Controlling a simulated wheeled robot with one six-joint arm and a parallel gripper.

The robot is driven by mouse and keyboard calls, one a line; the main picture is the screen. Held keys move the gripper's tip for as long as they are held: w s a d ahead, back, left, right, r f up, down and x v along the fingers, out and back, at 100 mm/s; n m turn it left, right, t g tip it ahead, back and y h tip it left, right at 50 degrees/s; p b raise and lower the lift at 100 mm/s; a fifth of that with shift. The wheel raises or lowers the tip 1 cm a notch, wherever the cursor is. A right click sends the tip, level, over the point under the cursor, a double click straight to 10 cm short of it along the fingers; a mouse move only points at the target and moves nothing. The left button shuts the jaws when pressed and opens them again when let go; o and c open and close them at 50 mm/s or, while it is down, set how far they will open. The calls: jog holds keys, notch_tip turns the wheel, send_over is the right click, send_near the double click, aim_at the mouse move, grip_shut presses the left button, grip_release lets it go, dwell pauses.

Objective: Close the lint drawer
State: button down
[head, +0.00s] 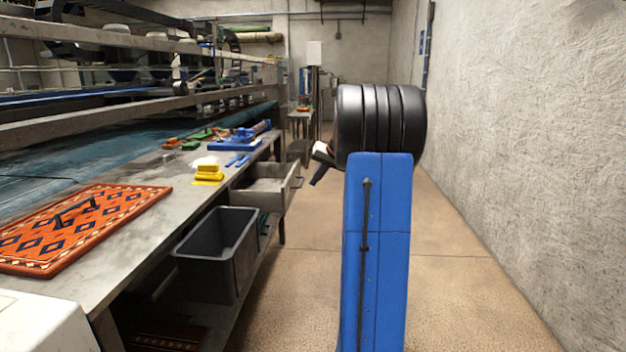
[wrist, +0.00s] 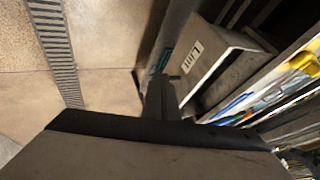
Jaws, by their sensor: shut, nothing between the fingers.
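The lint drawer (head: 262,197) is a grey metal drawer under the worktable, pulled out toward the aisle. In the wrist view its pale "Lint" label (wrist: 192,57) shows on the drawer. My gripper (head: 317,178) is in the aisle to the right of the drawer front, mostly hidden behind my own arm. In the wrist view my gripper's dark fingers (wrist: 160,82) are together and empty, close beside the labelled front. I cannot tell if they touch it.
The worktable (head: 150,215) carries an orange patterned rug (head: 75,228), yellow blocks (head: 208,172) and blue tools (head: 240,140). A dark bin (head: 218,255) stands below, nearer than the drawer. The aisle floor (head: 300,260) is clear; a rough wall (head: 510,150) bounds the right side.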

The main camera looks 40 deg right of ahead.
send_near(291, 198)
notch_tip(291, 198, down, 3)
jog(key=d, duration=0.2)
jog(key=shift+w+a, duration=1.05)
jog(key=shift+a, duration=0.2)
jog(key=w+a, duration=0.4)
jog(key=w, duration=0.1)
jog(key=w+a, duration=0.4)
jog(key=w, duration=0.1)
jog(key=w+a, duration=0.5)
jog(key=shift+w, duration=0.1)
jog(key=shift+w+a, duration=0.1)
jog(key=shift+w, duration=0.05)
jog(key=shift+r, duration=0.1)
